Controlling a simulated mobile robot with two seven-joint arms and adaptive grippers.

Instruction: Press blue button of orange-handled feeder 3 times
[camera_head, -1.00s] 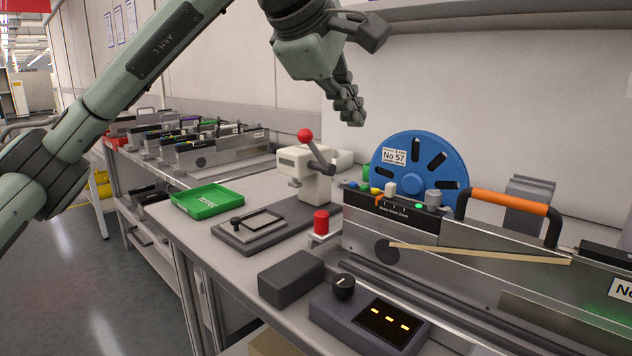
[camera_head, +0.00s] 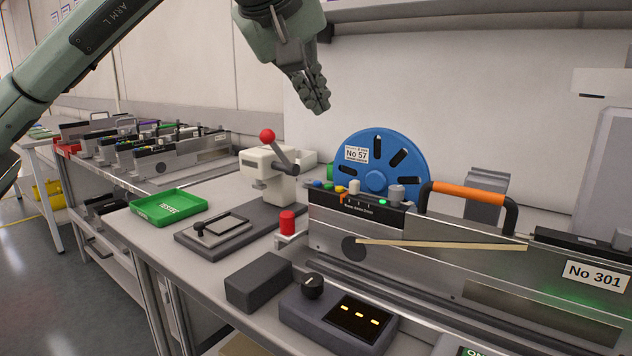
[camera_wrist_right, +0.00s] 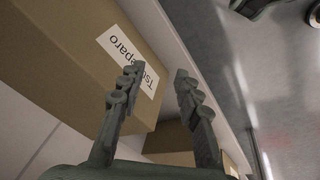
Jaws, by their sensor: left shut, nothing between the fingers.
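The orange-handled feeder stands on the bench at the right of the head view, a long metal body (camera_head: 420,238) with an orange handle (camera_head: 468,194) and a label "No 301". A white button and a lit green lamp (camera_head: 382,202) are farther right. My left gripper (camera_head: 318,102) is shut and empty, pointing down above the buttons and clear of them. My right gripper (camera_wrist_right: 158,74) is open and empty in the wrist view, in front of cardboard boxes.
A blue reel (camera_head: 375,180) marked "No 57" stands behind the feeder. A press with a red ball (camera_head: 267,136), a red button (camera_head: 287,222), a green tray (camera_head: 169,207) and a control box (camera_head: 338,318) stand nearby. Several other feeders line the left bench.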

